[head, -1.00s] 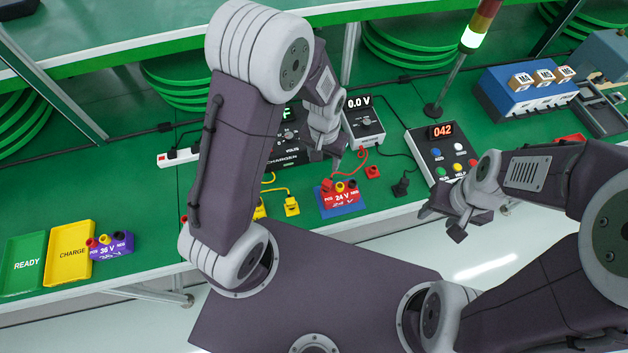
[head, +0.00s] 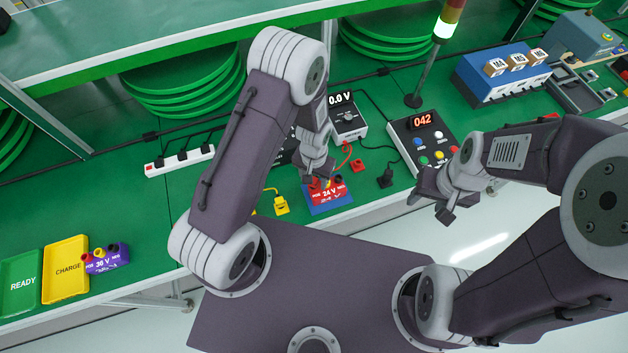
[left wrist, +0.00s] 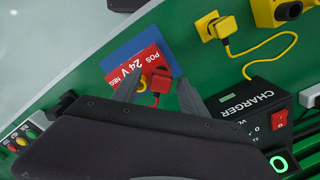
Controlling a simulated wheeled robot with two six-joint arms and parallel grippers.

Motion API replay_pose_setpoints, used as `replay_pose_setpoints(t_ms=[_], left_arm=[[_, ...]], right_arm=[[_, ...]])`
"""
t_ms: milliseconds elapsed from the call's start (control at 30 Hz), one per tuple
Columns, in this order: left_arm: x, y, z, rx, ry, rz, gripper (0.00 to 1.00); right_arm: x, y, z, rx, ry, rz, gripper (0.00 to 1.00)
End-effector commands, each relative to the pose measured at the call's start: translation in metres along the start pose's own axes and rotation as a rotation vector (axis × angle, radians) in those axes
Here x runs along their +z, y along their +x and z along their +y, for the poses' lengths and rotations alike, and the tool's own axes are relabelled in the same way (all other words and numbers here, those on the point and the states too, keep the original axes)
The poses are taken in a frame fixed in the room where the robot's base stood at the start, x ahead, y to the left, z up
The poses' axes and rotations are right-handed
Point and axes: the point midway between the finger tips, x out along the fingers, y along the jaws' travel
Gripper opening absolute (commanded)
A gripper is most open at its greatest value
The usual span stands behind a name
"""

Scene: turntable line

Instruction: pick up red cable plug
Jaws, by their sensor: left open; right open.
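The red cable plug (left wrist: 161,85) shows in the left wrist view at the terminal side of the red-and-blue 24 V pack (left wrist: 128,58), with a short stretch of red cable below it. My left gripper (left wrist: 158,93) is open, its fingers on either side of the plug; contact is not clear. In the head view my left gripper (head: 318,180) is over the 24 V pack (head: 332,202) and partly hides its terminals and the plug. My right gripper (head: 432,207) is open and empty, off the bench's front edge.
A red block (head: 360,166) and a black plug (head: 385,179) lie right of the pack. A yellow plug (head: 281,205) lies left of it. The 0.0 V meter (head: 347,118) and the button box (head: 425,143) stand behind. The purple 36 V pack (head: 108,260) is far left.

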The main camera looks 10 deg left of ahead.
Motion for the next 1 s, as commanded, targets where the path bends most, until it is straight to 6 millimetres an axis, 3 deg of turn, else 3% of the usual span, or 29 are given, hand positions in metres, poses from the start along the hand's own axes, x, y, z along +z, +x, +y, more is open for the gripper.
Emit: replay_pose_setpoints(t_ms=[233, 433, 767, 1000], left_arm=[[-0.001, 0.004, 0.0, 0.0, 0.0, 0.003, 0.51], [-0.001, 0.004, 0.0, 0.0, 0.0, 0.002, 0.0], [-0.001, 0.001, 0.0, 0.0, 0.0, 0.003, 0.0], [-0.002, -0.028, 0.0, 0.001, 0.0, 0.007, 0.0]], right_arm=[[0.0, 0.0, 0.0, 0.0, 0.0, 0.0, 0.51], [0.0, 0.0, 0.0, 0.0, 0.0, 0.0, 0.51], [0.0, 0.0, 0.0, 0.0, 0.0, 0.0, 0.51], [0.001, 0.005, 0.0, 0.0, 0.0, 0.0, 0.51]])
